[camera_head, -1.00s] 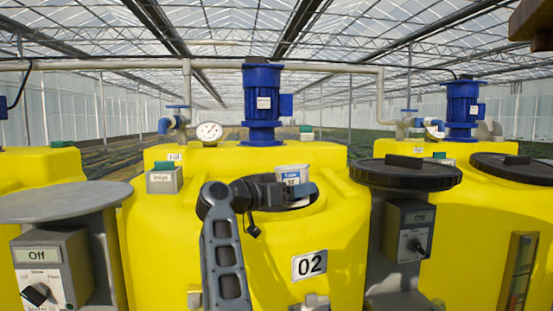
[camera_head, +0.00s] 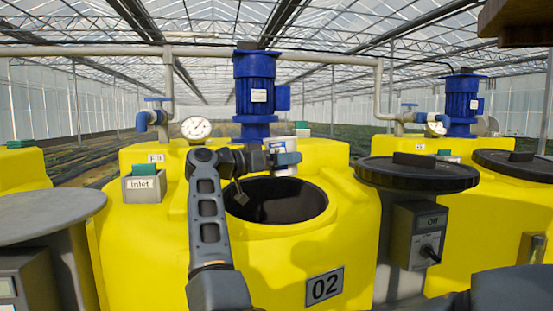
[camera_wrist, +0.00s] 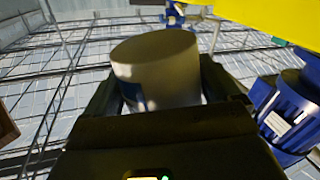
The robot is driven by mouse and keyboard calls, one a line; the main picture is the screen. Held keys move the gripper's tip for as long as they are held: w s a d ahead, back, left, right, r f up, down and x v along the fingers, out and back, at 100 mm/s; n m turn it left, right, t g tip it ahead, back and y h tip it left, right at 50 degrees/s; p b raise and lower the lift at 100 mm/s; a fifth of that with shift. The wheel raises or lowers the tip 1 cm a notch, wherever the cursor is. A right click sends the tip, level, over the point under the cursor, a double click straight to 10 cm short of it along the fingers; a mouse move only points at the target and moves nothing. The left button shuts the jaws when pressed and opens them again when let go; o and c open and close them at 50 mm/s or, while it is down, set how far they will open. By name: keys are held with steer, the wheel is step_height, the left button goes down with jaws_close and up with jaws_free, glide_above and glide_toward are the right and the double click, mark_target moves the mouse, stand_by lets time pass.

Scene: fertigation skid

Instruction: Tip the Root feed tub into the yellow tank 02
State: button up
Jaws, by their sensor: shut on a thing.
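The yellow tank 02 (camera_head: 250,262) stands in front of me, with its number plate (camera_head: 324,287) on the front. Its round top opening (camera_head: 285,205) is uncovered and dark inside. My gripper (camera_head: 285,160) is shut on a small white tub (camera_head: 277,146) with a blue label, near the back rim of the opening and above it. The tub looks roughly upright in the head view; its label is too small to read. In the wrist view the pale tub (camera_wrist: 158,65) sits between the two jaws. Its contents are hidden.
A blue motor (camera_head: 255,95) and a pressure gauge (camera_head: 196,128) stand behind the opening. An Inlet box (camera_head: 143,185) is at left. A black lid (camera_head: 416,173) rests on a grey stand at right, above a control box (camera_head: 418,235) reading Off. Another yellow tank (camera_head: 490,225) stands further right.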

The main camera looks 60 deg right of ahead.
steer(key=shift+f, duration=2.4)
steer(key=shift+a+r+n, duration=0.1)
steer(key=shift+a+n, duration=0.1)
steer(key=shift+n, duration=0.3)
steer(key=shift+d+n, duration=0.15)
steer(key=shift+n, duration=0.15)
steer(key=shift+a, duration=0.3)
steer(key=shift+s+d+f, duration=0.1)
steer(key=shift+f, duration=0.1)
